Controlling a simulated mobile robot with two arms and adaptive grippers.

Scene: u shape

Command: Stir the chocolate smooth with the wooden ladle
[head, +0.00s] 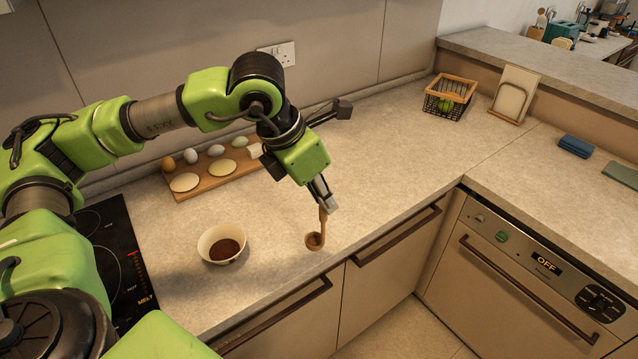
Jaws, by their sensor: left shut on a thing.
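My left gripper (327,204) is shut on the upper end of the handle of the wooden ladle (316,238). The ladle hangs down with its bowl at the bottom, near the counter's front edge. I cannot tell whether the bowl touches the counter. A white bowl (204,246) with dark brown chocolate (225,249) in it stands on the counter to the left of the ladle, apart from it. The chocolate looks grainy. My right gripper is not in view.
A wooden egg board (205,184) with several eggs and pale rounds lies behind the bowl. A black hob (112,245) is at the left. A wire basket (449,99) and a wooden stand (513,95) are at the back right. The middle counter is clear.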

